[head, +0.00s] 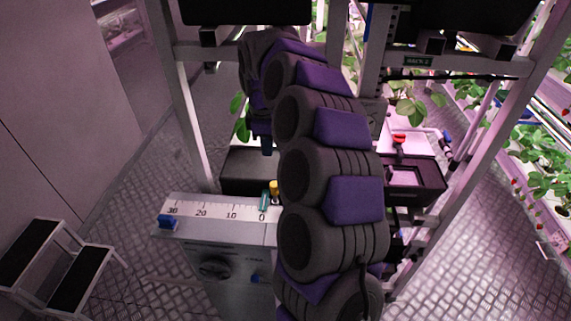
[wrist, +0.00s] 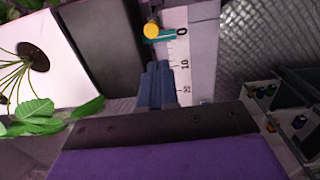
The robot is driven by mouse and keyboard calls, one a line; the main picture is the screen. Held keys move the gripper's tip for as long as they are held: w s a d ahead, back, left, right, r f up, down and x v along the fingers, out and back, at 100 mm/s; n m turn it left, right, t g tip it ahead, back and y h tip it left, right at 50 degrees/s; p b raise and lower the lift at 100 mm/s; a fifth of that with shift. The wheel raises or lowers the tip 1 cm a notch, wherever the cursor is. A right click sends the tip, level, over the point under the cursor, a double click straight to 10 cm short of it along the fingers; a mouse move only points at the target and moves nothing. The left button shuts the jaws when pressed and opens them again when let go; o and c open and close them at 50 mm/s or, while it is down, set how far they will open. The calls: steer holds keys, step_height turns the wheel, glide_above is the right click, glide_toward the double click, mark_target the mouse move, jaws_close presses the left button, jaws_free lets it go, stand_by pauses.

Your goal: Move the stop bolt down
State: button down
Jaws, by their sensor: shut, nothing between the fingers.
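A yellow round-headed knob (head: 274,188), which may be the stop bolt, stands beside the 0 mark of a white scale (head: 190,207). A teal pointer (head: 264,202) lies next to it at 0. In the wrist view the yellow knob (wrist: 151,30) and teal pointer (wrist: 166,36) are at the scale's 0 end. A blue block (head: 168,221) sits at the 30 end. My gripper (head: 267,151) has dark blue fingers, shut and empty, above and behind the knob. In the wrist view its tips (wrist: 158,65) appear beside the scale, apart from the knob.
A dark box (head: 248,168) lies behind the scale. The grey panel below has a black dial (head: 214,267). Metal rack posts (head: 178,95) stand on both sides. A step stool (head: 60,265) is at lower left. My arm hides the middle of the rack.

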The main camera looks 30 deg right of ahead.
mark_target(273, 186)
steer(key=f+b, duration=0.1)
steer(key=f, duration=0.3)
steer(key=d+f+b, duration=0.1)
steer(key=f, duration=0.3)
steer(key=w+f+b, duration=0.1)
steer(key=f, duration=0.4)
steer(key=shift+d, duration=0.25)
steer(key=shift+w+d+f+b, duration=0.1)
steer(key=shift+d+f+b, duration=0.15)
steer(key=shift+f+b, duration=0.15)
steer(key=shift+a+f, duration=0.15)
steer(key=shift+a, duration=0.25)
steer(key=f+p, duration=0.1)
steer(key=f, duration=0.3)
steer(key=shift+d+f, duration=0.15)
steer(key=shift+d, duration=0.05)
steer(key=shift+a+f, duration=0.1)
steer(key=shift+s, duration=0.2)
steer(key=shift+a, duration=0.1)
